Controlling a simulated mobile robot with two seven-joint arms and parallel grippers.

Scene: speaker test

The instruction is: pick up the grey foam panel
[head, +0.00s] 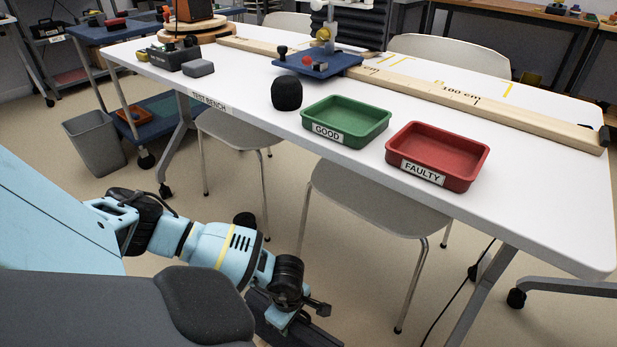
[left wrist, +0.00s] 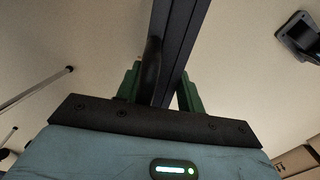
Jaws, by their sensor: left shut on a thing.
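My left gripper (head: 292,316) is low in front of the bench, at the bottom of the head view. In the left wrist view its green fingers (left wrist: 160,86) are shut on a long dark grey slab, which I take to be the grey foam panel (left wrist: 173,40). The panel runs up out of the picture between the fingers, seen nearly edge-on. In the head view a dark part of the panel (head: 318,336) shows below the gripper, and the rest is cut off or hidden. My right gripper is not in view.
The white test bench (head: 240,108) stands ahead, with a green GOOD tray (head: 345,137), a red FAULTY tray (head: 438,176) and a black foam ball (head: 286,93) on it. Chairs (head: 370,195) stand under its near edge. A grey bin (head: 95,143) is at left.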

